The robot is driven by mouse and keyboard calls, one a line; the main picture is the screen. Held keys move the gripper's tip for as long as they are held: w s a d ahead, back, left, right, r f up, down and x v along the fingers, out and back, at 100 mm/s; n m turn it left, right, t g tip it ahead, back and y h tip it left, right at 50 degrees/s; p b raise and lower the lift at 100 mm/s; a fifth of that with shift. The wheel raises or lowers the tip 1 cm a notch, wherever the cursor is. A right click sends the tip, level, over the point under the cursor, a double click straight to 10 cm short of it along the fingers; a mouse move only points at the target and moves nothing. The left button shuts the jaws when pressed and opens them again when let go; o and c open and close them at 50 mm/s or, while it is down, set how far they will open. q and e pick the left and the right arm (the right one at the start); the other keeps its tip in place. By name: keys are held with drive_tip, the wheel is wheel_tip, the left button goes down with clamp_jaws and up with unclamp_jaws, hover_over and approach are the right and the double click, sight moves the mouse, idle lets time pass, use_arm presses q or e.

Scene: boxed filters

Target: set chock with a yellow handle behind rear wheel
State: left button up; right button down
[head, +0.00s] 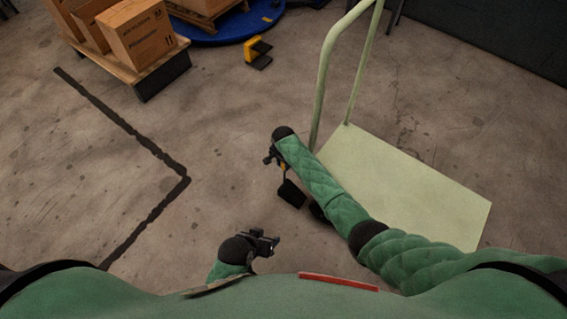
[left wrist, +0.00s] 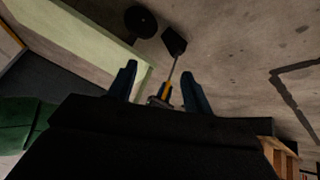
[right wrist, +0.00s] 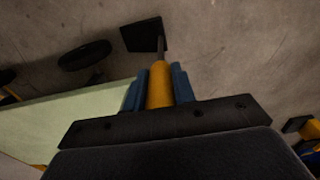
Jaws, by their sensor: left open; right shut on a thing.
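The chock is a black block (head: 291,193) on a thin rod with a yellow handle (right wrist: 159,86). My right gripper (head: 276,160) is shut on the yellow handle, and its blue fingers (right wrist: 159,92) flank it. The block shows beyond the fingers in the right wrist view (right wrist: 143,34). The cart's black wheel (right wrist: 84,55) is beside the block, with a visible gap; in the head view the wheel (head: 317,211) is partly hidden by my right arm. Whether the block touches the floor is unclear. My left gripper (head: 268,242) is open and empty, nearer my body.
The pale green cart (head: 430,185) with its upright handle stands at the right, under my right arm. Another yellow and black chock (head: 257,52) lies farther back. Boxes on a pallet (head: 140,75) stand upper left. A black floor line (head: 130,125) crosses open floor at left.

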drive_tip(key=shift+f+b, duration=0.55)
drive_tip(key=shift+f, duration=0.65)
use_arm(q)
wheel_tip(320, 180, down, 6)
use_arm(e)
drive_tip(key=shift+d, duration=0.1)
drive_tip(key=shift+s+d+p, duration=0.2)
drive_tip(key=shift+d+p, duration=0.05)
drive_tip(key=shift+p, duration=0.15)
use_arm(q)
wheel_tip(320, 180, up, 20)
drive_tip(key=s+a+g+p, duration=0.1)
drive_tip(key=a+p, duration=0.2)
drive_tip(key=p, duration=0.1)
drive_tip(key=shift+s+g+y+p, duration=0.3)
drive_tip(key=shift+s, duration=0.1)
use_arm(e)
drive_tip(key=s+d, duration=0.1)
drive_tip(key=d, duration=0.1)
drive_tip(key=s+d, duration=0.2)
drive_tip(key=shift+s+d, duration=0.2)
drive_tip(key=shift+d, duration=0.1)
use_arm(q)
drive_tip(key=shift+d, duration=0.1)
